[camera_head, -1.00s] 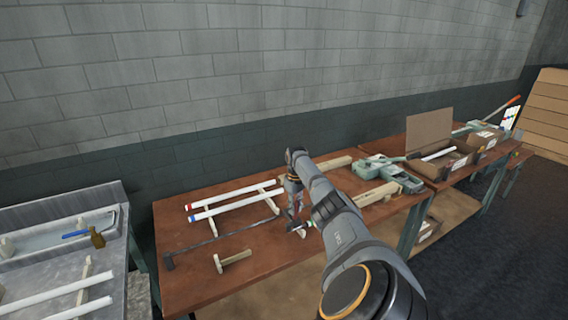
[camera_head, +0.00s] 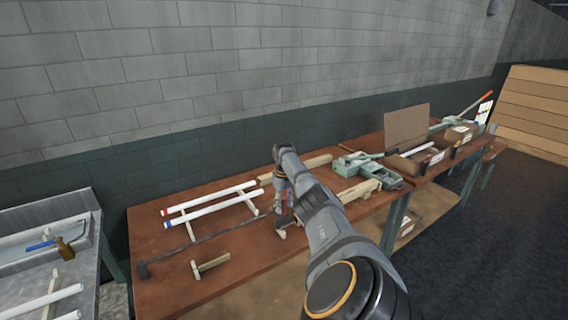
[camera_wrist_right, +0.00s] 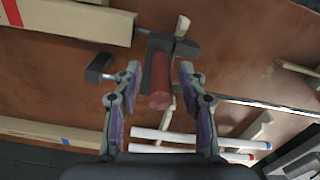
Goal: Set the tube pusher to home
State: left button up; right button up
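The tube pusher appears to be the long dark rod (camera_head: 210,241) lying across the brown table, with a dark block at its left end. In the right wrist view an upright red handle (camera_wrist_right: 160,80) stands on a dark grey bracket (camera_wrist_right: 172,46). My right gripper (camera_head: 284,209) points down at the rod's right end. In the right wrist view its two fingers (camera_wrist_right: 160,74) stand apart on either side of the red handle, with narrow gaps showing. The gripper hides much of the handle in the head view. My left gripper is out of view.
Two white tubes (camera_head: 215,204) with red and blue ends lie on wooden rests behind the rod. A wooden T-shaped piece (camera_head: 210,265) is in front. A green machine (camera_head: 368,170) and wooden beams are to the right. A metal bench (camera_head: 83,294) is at left.

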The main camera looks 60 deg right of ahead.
jog(key=shift+r, duration=0.45)
notch_tip(320, 180, up, 11)
jog(key=shift+r, duration=0.1)
dwell(0.6)
